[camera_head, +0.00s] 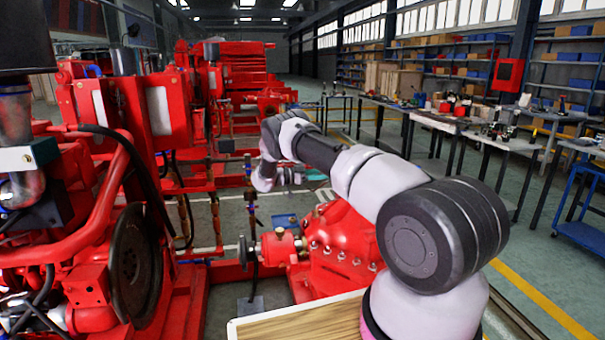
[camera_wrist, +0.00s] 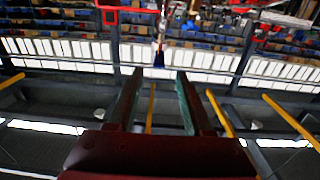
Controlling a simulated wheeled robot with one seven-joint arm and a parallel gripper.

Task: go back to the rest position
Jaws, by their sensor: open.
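My gripper (camera_wrist: 157,95) shows in the wrist view with its two dark fingers apart and nothing between them. The wrist view looks upside down towards the hall's windows, shelves and roof beams, so the fingers point away from the machines into open air. In the head view my white and grey arm reaches up and forward from the lower right, and its far end bends down beside the red machinery. The fingers themselves cannot be made out in the head view.
A red pump (camera_head: 342,245) stands close below my arm. A red diesel engine (camera_head: 75,220) with a dark flywheel fills the left. A wooden board (camera_head: 295,325) lies at the bottom. Workbenches (camera_head: 455,124) and shelves (camera_head: 450,60) line the right. Clear floor (camera_head: 545,270) lies at the lower right.

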